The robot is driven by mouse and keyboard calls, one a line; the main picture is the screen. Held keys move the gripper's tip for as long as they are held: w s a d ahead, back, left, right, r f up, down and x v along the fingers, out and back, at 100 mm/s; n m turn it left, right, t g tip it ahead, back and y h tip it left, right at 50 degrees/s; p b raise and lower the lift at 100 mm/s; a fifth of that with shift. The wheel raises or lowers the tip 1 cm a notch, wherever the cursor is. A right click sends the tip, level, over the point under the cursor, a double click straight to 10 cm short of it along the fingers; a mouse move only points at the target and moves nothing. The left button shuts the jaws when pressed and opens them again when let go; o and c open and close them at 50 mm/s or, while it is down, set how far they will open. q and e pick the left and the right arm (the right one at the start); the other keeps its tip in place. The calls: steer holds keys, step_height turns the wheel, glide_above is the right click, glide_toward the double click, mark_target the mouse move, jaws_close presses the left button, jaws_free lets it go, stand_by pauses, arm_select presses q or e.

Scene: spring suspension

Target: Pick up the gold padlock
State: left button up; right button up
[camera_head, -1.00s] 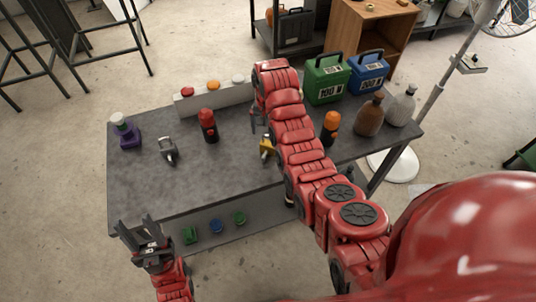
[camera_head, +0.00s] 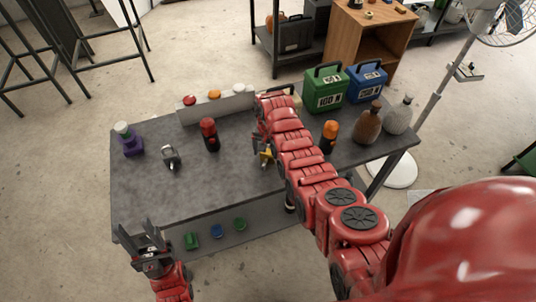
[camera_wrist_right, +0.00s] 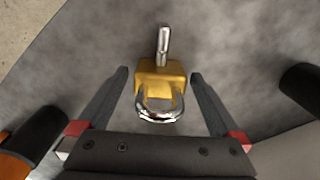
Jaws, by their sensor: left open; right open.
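The gold padlock (camera_wrist_right: 161,77) lies between the two fingers of my right gripper (camera_wrist_right: 160,80) in the right wrist view, with its silver shackle toward the palm and a silver key on its far side. Both fingers are apart from it, with a gap on each side. In the head view the padlock (camera_head: 266,152) shows beside my right arm, partly hidden by it. My right gripper (camera_head: 260,142) is open there, pointing down at the tabletop. My left gripper (camera_head: 148,240) is open and empty off the table's front left corner.
The grey table (camera_head: 190,190) also holds a silver padlock (camera_head: 170,157), a red-capped bottle (camera_head: 209,135), a purple object (camera_head: 129,139) and an orange-capped bottle (camera_head: 329,136). Green (camera_head: 327,88) and blue (camera_head: 367,81) weight boxes stand at the back right. The front left tabletop is clear.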

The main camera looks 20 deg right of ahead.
jaws_close()
stand_by(0.3)
steer(key=shift+r, duration=0.1)
